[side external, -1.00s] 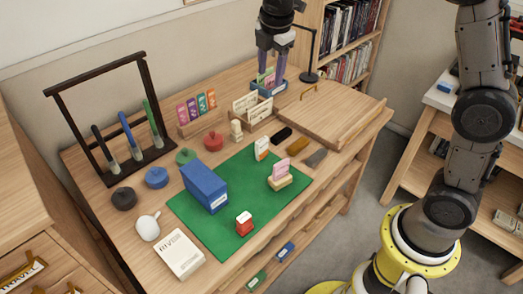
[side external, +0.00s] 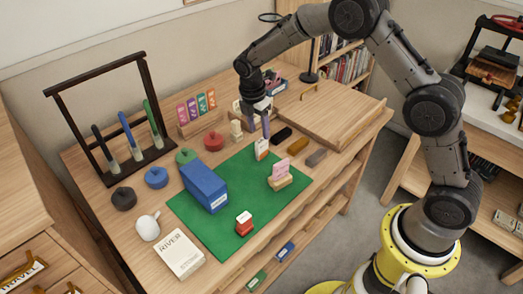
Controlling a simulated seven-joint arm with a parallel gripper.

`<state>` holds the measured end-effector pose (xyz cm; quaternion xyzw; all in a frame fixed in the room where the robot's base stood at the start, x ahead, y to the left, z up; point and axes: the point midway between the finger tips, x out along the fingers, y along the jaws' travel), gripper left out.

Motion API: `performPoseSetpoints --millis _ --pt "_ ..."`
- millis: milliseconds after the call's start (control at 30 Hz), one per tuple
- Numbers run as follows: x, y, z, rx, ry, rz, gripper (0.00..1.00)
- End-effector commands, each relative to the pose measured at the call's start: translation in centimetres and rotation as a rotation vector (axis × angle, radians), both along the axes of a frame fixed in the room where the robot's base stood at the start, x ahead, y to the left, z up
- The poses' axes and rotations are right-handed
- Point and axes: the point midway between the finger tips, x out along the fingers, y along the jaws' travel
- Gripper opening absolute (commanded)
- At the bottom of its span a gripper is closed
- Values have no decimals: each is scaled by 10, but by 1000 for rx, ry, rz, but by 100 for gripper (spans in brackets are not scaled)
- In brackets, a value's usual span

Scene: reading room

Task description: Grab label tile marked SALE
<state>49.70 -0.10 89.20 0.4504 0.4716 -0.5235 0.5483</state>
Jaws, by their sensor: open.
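No lettering on the small tiles is readable, so I cannot tell which one is marked SALE. A white tile with orange (side external: 261,149) stands near the back edge of the green mat (side external: 222,237). A pink tile (side external: 280,168) stands in a wooden block (side external: 280,183) on the mat's right side. A small red and white piece (side external: 244,223) stands near the mat's front. My gripper (side external: 259,131) is open and points down, just above or behind the white and orange tile. I cannot tell whether it touches that tile. Nothing shows between its fingers.
A blue box (side external: 204,187) stands on the mat's left. Behind are a rack of coloured cards (side external: 197,108) and a partly hidden card holder (side external: 238,110). Dark (side external: 282,134), brown (side external: 299,145) and grey (side external: 316,157) pieces lie to the right. A white book (side external: 180,254) lies front left.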

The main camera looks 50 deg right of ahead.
Motion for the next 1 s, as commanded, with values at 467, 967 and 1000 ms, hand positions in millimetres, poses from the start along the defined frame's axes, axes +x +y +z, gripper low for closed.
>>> performPoseSetpoints --millis 467,967,1000 --pt "-4 -9 -51 0 2 -1 55" --pt "-4 -9 -54 0 0 -1 19" --pt "-4 -9 -54 0 0 -1 12"
